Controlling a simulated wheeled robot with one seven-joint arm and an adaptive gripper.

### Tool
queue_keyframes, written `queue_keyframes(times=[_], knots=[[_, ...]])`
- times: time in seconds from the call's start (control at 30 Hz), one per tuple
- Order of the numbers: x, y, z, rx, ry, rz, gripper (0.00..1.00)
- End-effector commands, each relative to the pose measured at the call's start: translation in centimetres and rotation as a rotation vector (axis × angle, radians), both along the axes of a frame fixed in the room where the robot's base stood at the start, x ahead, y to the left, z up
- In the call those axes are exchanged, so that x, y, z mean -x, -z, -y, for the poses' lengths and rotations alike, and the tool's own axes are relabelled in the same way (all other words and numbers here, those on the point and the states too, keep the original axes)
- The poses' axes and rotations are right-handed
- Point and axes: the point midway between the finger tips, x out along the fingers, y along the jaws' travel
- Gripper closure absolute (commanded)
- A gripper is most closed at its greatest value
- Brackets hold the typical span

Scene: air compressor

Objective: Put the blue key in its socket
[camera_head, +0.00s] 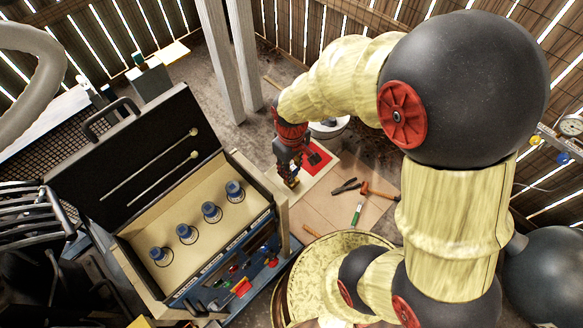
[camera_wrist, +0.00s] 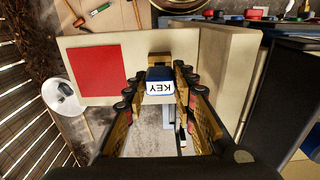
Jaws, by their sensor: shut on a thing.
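My gripper (camera_head: 291,178) is shut on the blue key (camera_wrist: 160,76), a block with a white face lettered "KEY", in the middle of the wrist view between the two fingers (camera_wrist: 160,88). In the head view my gripper hangs beside a pale panel with a red square (camera_head: 318,158); the key is hard to make out there. The panel and its red square also show at the left of the wrist view (camera_wrist: 96,70). I cannot make out the key's socket for certain in either view.
An open case (camera_head: 140,240) with several blue-capped cylinders (camera_head: 212,211) stands left of my gripper. Pliers (camera_head: 346,186), a hammer (camera_head: 380,190) and a green-handled tool (camera_head: 357,213) lie on the board to the right. Pale posts (camera_head: 240,60) rise behind.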

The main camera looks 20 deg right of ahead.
Motion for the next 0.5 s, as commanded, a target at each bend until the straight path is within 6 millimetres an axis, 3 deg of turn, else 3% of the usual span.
queue_keyframes(times=[0.5], knots=[[-0.01,0.74,0.0,0.0,0.0,0.0,0.99]])
